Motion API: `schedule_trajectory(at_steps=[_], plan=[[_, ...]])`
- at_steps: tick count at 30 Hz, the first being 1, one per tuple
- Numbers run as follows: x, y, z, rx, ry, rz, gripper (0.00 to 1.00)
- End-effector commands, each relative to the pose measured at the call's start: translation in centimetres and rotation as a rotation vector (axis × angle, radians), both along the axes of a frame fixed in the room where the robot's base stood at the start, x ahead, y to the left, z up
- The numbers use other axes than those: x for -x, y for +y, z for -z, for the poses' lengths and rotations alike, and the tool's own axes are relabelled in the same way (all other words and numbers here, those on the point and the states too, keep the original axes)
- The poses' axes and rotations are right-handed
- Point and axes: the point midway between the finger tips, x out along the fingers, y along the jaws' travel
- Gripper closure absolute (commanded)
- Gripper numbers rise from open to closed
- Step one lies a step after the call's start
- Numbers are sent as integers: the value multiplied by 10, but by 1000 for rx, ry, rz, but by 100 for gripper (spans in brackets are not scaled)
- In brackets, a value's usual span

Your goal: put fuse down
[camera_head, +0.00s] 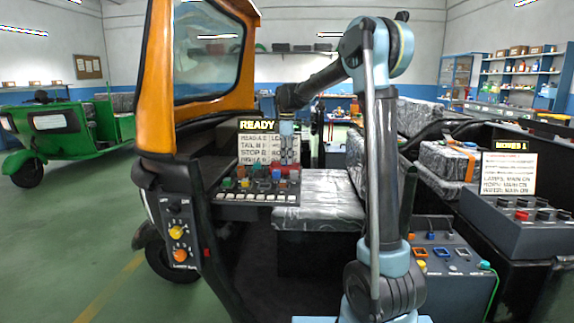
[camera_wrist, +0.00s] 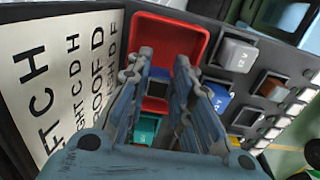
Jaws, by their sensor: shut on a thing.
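My gripper (camera_wrist: 170,75) points down at the fuse panel, its two fingers close together on a fuse. A teal fuse (camera_wrist: 146,127) shows below, partly behind the fingers. A grey fuse marked 12 V (camera_wrist: 237,55) and a blue fuse (camera_wrist: 216,96) sit to the right. In the head view my gripper (camera_head: 287,150) is above the panel (camera_head: 240,197).
A lettered board (camera_wrist: 60,75) stands close on the left in the wrist view; it shows under a READY sign (camera_head: 258,125) in the head view. Empty dark sockets and a brown fuse (camera_wrist: 272,86) lie right of the tray. The rickshaw seat (camera_head: 325,200) is clear.

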Motion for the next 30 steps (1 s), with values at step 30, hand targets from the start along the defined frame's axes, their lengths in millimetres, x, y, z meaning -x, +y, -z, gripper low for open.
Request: schedule_trajectory(at_steps=[30], plan=[[1, 2, 17, 0, 0, -3, 71]])
